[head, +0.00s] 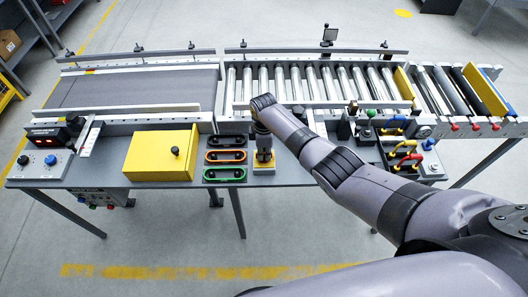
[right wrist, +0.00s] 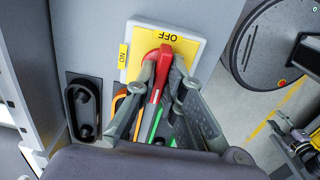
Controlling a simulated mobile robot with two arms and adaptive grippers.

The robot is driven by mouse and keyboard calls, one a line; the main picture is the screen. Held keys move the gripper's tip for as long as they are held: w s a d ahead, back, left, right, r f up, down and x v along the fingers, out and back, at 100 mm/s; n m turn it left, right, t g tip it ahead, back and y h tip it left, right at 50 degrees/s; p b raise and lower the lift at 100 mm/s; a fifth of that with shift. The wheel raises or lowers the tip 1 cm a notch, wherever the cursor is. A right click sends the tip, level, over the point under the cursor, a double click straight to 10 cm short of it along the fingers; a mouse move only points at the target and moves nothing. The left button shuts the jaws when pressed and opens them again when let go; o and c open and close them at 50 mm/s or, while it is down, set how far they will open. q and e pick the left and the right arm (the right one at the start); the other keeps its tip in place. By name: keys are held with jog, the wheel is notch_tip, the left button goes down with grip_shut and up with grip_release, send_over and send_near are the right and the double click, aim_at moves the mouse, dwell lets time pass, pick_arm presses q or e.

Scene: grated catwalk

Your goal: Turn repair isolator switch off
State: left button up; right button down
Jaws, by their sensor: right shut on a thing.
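The isolator switch has a yellow plate (right wrist: 138,63) in a pale frame, with a red lever handle (right wrist: 158,72) on it. In the right wrist view OFF reads upside down at the plate's top and ON is at its left. The lever runs from its round hub near OFF down between my fingers. My right gripper (right wrist: 163,80) is shut on the lever. In the head view the switch's yellow plate (head: 264,167) is at the bench's front edge, below my right gripper (head: 263,143), which mostly hides the lever. My left gripper is not in view.
Left of the switch are a rack of coloured handles (head: 225,157) and a yellow box (head: 160,155). A roller conveyor (head: 300,84) runs behind. Hooks and a padlock-like cluster (head: 405,150) stand to the right, beyond my arm. Floor in front is clear.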

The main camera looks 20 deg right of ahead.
aim_at(264, 153)
jog(key=shift+r, duration=0.1)
jog(key=c, duration=1.7)
grip_release()
notch_tip(264, 153, up, 12)
jog(key=shift+f, duration=0.1)
